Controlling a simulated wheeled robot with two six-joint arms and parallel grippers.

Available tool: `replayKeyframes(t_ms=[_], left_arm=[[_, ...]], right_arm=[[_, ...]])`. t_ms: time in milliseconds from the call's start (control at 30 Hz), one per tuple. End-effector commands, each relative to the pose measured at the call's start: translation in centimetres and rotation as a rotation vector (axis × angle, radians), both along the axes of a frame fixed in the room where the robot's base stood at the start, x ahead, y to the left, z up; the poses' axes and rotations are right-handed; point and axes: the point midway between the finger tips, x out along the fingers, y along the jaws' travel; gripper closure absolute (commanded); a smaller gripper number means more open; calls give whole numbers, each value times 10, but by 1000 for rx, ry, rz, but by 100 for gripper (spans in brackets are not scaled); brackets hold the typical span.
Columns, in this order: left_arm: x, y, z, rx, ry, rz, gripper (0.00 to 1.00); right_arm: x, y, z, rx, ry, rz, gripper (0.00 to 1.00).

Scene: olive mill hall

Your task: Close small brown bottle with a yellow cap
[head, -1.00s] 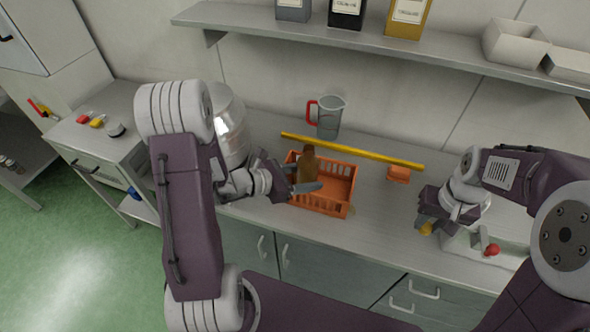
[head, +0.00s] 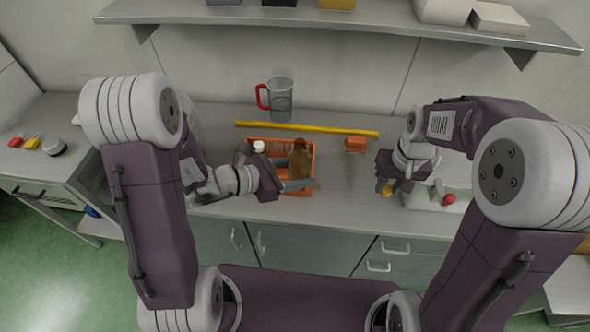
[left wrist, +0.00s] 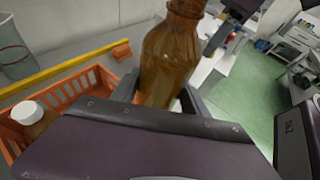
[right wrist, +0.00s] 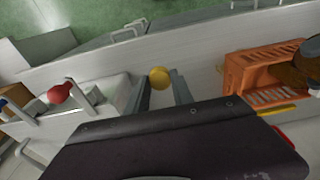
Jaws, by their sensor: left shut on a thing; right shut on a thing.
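The small brown bottle (head: 300,163) is amber, see-through and without a cap on its neck. My left gripper (head: 297,186) is shut on it and holds it at the right part of the orange basket; whether it is clear of the basket is hard to tell. In the left wrist view the bottle (left wrist: 170,60) stands slightly tilted between the fingers. The yellow cap (right wrist: 159,77) is between the fingertips of my right gripper (right wrist: 160,90), which is shut on it. In the head view the cap (head: 387,190) is over the counter, right of the basket and apart from the bottle.
The orange basket (left wrist: 78,88) also holds a white-capped bottle (left wrist: 30,113). Behind it are a yellow bar (head: 300,129) and a jug with a red handle (head: 280,100). A small orange block (head: 355,145) lies right of the basket. A pale device with a red knob (right wrist: 60,93) stands beside my right gripper.

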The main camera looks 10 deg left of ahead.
Motion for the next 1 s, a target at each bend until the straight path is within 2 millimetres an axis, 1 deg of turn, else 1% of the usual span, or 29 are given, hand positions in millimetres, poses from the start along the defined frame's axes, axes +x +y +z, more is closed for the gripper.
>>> replayKeyframes(t_ms=[233,333,400,467,567,667,733,867,967,1000], left_arm=[[0,0,0,0,0,0,100],[0,0,0,-1,-1,1,100],[0,0,0,-1,-1,1,100],[0,0,1,-1,-1,1,100],[0,0,0,0,-2,1,100],[0,0,0,-1,-2,1,100],[0,0,1,-1,-2,1,100],[0,0,1,-1,-2,1,100],[0,0,1,-1,-2,1,100],[0,0,1,-1,-2,1,100]], right_arm=[[-1,0,0,0,0,8,100],[-9,0,-1,1,1,27,100],[-19,0,1,1,-1,48,100],[-20,1,12,1,-6,82,100],[-13,2,31,1,-7,125,100],[-4,9,52,1,-6,179,100],[4,17,70,1,-8,230,100],[18,42,108,0,-8,349,100],[25,68,138,1,-7,452,100],[27,79,149,2,-6,494,100]])
